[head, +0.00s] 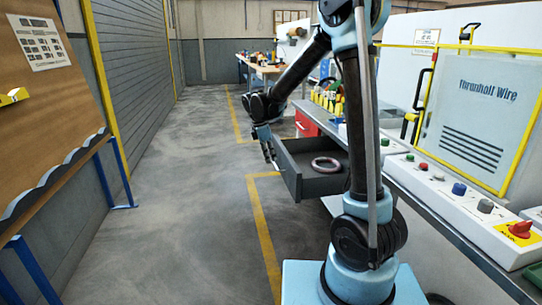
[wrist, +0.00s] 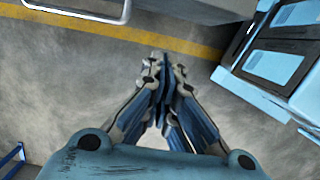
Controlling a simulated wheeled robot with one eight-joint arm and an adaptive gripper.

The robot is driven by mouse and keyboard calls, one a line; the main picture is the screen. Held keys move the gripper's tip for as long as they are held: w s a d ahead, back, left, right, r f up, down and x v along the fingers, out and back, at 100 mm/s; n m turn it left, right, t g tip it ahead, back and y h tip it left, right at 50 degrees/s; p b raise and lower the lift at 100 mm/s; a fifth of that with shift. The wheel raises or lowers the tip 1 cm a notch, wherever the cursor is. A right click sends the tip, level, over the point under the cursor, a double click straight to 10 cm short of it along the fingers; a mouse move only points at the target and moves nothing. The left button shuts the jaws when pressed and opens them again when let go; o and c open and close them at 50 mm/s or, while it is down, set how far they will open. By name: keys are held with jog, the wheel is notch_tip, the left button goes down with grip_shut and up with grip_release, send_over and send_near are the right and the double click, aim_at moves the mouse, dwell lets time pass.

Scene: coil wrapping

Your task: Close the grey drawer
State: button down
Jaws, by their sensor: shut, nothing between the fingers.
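The grey drawer (head: 320,187) stands pulled out from under the long bench in the head view, reaching into the aisle. A pinkish coil (head: 326,165) lies inside it. My gripper (head: 272,158) points down just outside the drawer's front, on its left side in the picture. In the wrist view my gripper (wrist: 164,58) has its fingers together with nothing between them. A grey edge with a silver bar handle (wrist: 85,14) shows at the top of that view, apart from the fingertips. Whether my gripper touches the drawer front is hard to tell in the head view.
The bench (head: 425,208) with a control panel of knobs and a red switch (head: 520,229) runs along the right. A red cabinet (head: 305,124) stands beyond the drawer. The grey floor (head: 185,180) to the left is clear, up to a wooden board (head: 50,110) on blue legs.

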jog(key=w+d+f, duration=0.1)
jog(key=d+f, duration=0.4)
jog(key=f, duration=0.1)
jog(key=shift+w+d, duration=0.2)
jog(key=shift+w, duration=0.05)
dwell(0.3)
